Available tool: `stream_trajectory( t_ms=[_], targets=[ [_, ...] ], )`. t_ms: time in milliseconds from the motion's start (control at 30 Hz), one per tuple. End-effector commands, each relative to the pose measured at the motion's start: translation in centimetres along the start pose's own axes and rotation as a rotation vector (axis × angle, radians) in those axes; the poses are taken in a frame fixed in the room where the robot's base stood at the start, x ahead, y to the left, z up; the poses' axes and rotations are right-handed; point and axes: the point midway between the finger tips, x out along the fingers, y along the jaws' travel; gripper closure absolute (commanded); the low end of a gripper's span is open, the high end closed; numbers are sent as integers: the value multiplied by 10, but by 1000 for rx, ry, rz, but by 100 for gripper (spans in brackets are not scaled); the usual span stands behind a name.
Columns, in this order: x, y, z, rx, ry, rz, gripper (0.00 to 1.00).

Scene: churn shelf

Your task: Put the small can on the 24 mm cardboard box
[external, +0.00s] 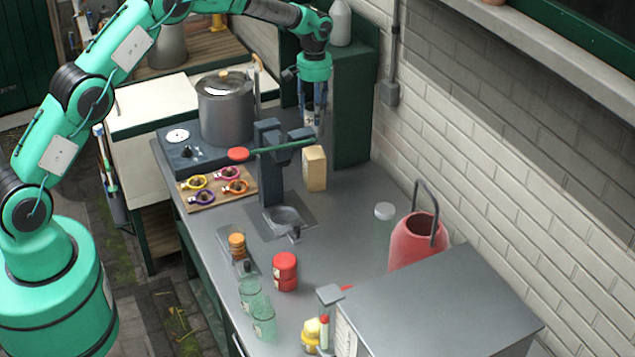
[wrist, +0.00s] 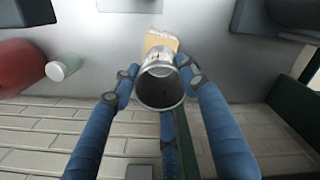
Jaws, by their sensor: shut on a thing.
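The small can (wrist: 161,88) is a metal cylinder, its dark end towards the camera in the wrist view. My gripper (wrist: 160,76) is shut on it, with fingers on both sides. In the external view my gripper (external: 313,112) points down and holds the can (external: 309,118) in the air, above and just behind the cardboard box (external: 315,168). The box is tan and stands upright on the grey worktop, to the right of the dark press. In the wrist view the can hides part of the box (wrist: 158,40). The can and box look apart.
The dark press (external: 270,165) with a green lever stands close left of the box. A dark green cabinet (external: 352,110) is behind it. A pot (external: 226,110) stands on the burner. A red churn (external: 415,242) and a white-lidded jar (external: 384,222) stand at the right.

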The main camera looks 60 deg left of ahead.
Motion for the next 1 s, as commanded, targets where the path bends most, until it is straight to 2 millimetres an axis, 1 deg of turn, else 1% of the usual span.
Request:
stream_trajectory(
  t_ms=[33, 100, 200, 667, 767, 900, 1000],
  targets=[
    [8, 0, 0, 0, -1, -1, 85],
    [16, 0, 0, 0, -1, -1, 85],
    [25, 0, 0, 0, 0, 0, 85],
    [32, 0, 0, 0, 0, 0, 85],
    [41, 0, 0, 0, -1, -1, 85],
    [57, 0, 0, 0, -1, -1, 85],
    [64, 0, 0, 0, 0, 0, 85]
  ],
)
